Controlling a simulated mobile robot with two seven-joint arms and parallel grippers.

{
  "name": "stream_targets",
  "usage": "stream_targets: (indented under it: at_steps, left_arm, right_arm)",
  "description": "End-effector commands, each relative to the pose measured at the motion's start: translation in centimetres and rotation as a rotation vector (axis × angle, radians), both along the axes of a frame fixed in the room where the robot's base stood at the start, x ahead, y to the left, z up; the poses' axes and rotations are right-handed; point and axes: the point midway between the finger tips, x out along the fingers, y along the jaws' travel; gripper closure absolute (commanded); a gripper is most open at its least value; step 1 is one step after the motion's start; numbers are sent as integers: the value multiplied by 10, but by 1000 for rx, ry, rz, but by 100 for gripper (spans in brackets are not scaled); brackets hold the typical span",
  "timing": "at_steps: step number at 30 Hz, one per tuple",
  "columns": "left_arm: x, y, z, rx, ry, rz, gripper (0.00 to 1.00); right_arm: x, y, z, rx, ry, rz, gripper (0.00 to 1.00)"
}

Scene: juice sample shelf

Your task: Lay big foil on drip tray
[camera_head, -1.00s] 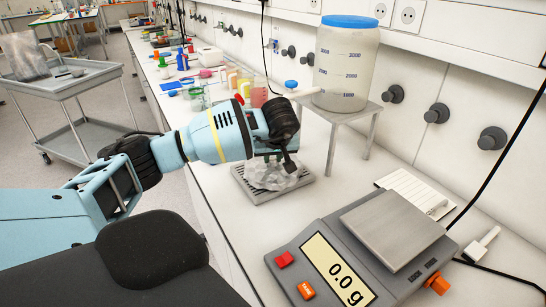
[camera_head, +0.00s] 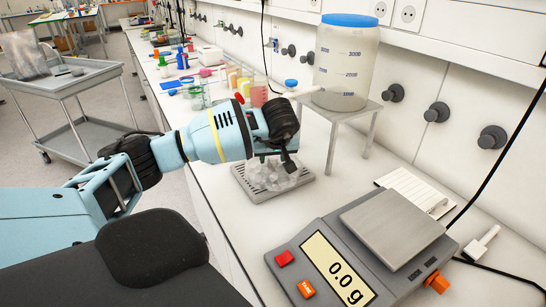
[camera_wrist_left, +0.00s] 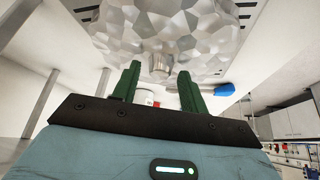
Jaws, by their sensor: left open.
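The big foil (camera_head: 272,178) is a crumpled, shiny silver piece resting on the grey slotted drip tray (camera_head: 248,191). My left gripper (camera_head: 280,163) is right over the foil, partly covering it from above. In the left wrist view, its green fingers (camera_wrist_left: 158,72) stand apart and open. The faceted foil (camera_wrist_left: 170,25) fills the top of that view, and a small foil nub shows at the fingertips between them. I cannot tell whether the fingers touch the nub. My right gripper is not in view.
A large jar with a blue lid (camera_head: 346,60) stands on a metal stand (camera_head: 340,112) close behind the tray. A scale (camera_head: 365,245) reading 0.0 g sits at the front right. Coloured lab items crowd the bench farther back. A cart (camera_head: 70,90) stands at the left.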

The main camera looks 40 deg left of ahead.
Motion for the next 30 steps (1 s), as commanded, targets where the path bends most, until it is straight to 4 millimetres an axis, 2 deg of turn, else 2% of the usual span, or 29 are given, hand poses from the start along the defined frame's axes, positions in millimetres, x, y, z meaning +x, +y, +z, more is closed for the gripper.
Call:
stream_targets:
  at_steps: [12, 18, 24, 30]
  left_arm:
    - [-21, -30, 67, -1, -7, -3, 57]
    - [-31, -42, 93, -1, -4, -1, 57]
    - [-36, -47, 104, -1, -1, 0, 57]
    - [-36, -48, 105, -1, -1, 0, 57]
  right_arm:
    - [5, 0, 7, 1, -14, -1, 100]
    - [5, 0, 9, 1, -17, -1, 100]
    - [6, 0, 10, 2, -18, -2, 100]
    - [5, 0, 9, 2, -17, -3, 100]
